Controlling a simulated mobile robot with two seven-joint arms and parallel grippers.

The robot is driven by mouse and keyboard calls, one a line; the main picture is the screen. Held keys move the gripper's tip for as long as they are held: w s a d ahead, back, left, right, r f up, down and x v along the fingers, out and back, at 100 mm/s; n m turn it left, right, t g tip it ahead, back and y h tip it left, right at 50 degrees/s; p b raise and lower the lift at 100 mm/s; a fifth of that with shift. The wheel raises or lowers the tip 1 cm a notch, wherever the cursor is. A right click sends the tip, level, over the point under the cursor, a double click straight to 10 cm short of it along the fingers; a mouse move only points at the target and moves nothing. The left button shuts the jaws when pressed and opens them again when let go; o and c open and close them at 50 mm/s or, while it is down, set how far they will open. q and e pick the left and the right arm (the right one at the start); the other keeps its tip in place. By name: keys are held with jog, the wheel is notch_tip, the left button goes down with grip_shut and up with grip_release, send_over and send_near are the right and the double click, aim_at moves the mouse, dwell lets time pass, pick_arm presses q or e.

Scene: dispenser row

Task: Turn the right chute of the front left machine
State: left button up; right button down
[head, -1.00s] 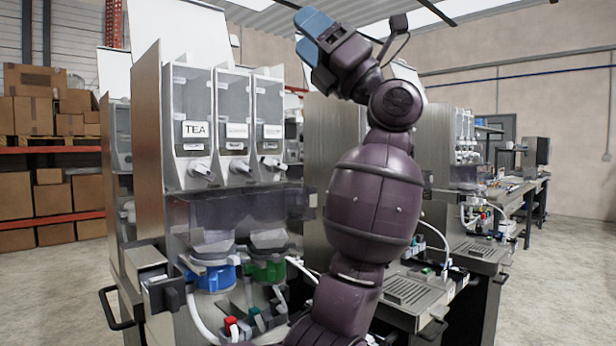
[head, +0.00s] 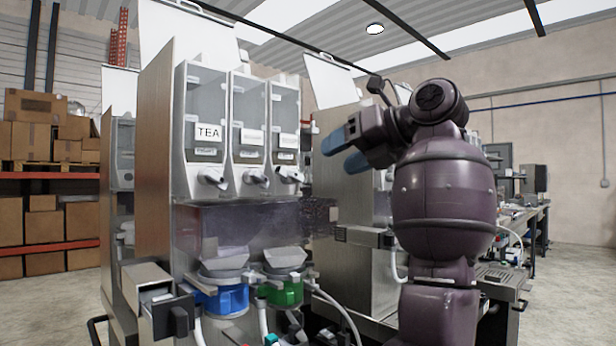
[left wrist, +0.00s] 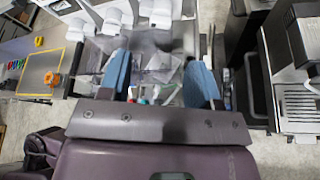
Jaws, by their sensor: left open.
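The front left machine (head: 157,150) has three clear hoppers in a row, the left one labelled TEA. Its right chute (head: 288,174) is a pale spout with a dark mouth, below the right hopper. My left gripper (head: 345,150) is to the right of this chute in the head view, apart from it in the picture. Its blue fingers are spread with nothing between them, as the left wrist view (left wrist: 163,80) shows. White spouts (left wrist: 160,12) show at the top of that view; I cannot tell which is which. My right gripper is not in view.
Blue (head: 222,298) and green (head: 284,292) holders sit below the hoppers, with white hoses nearby. A small metal box (head: 150,290) juts out at the machine's left. More machines stand behind my arm. Open floor (head: 575,275) lies at the right.

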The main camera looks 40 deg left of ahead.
aim_at(300, 176)
pick_arm(q)
jog(key=b+x, duration=0.1)
jog(key=x, duration=0.7)
jog(key=shift+f, duration=0.2)
jog(key=shift+a, duration=0.4)
jog(key=c, duration=0.9)
